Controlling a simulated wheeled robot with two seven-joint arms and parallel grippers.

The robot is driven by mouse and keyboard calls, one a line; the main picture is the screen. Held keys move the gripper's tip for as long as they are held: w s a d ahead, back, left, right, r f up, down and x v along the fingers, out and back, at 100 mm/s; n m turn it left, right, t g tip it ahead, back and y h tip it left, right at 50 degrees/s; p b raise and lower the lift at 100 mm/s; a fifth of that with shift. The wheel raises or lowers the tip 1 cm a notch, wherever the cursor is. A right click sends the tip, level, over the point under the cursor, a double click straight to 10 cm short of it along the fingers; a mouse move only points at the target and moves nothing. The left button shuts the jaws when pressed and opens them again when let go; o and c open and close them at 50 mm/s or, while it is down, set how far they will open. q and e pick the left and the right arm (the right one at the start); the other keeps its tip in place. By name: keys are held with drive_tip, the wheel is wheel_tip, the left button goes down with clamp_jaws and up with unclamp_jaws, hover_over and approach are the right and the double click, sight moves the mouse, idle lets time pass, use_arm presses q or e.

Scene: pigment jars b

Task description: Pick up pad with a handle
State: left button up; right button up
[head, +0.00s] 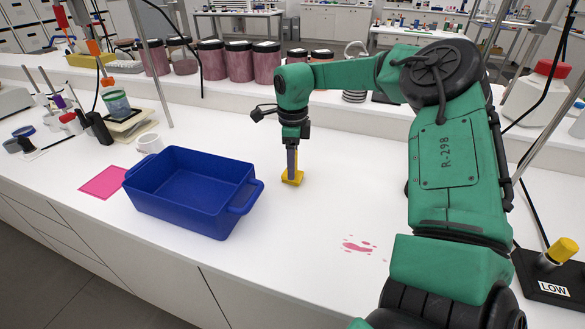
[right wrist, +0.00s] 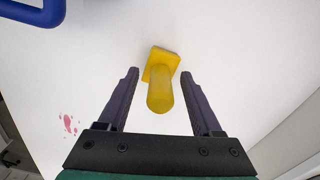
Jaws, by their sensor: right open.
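The yellow pad with a handle (head: 293,180) sits on the white bench, right of the blue bin. In the right wrist view the pad (right wrist: 161,66) has a square base and a rounded upright handle (right wrist: 160,98). My right gripper (head: 291,168) points down over it and hides much of the handle in the head view. In the right wrist view its two fingers (right wrist: 160,75) are apart, one on each side of the handle, with gaps showing. My left gripper is not in view.
A pink stain (head: 358,246) marks the bench in front. Several pigment jars (head: 239,62) stand behind.

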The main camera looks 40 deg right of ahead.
drive_tip(key=shift+f, duration=0.25)
clamp_jaws()
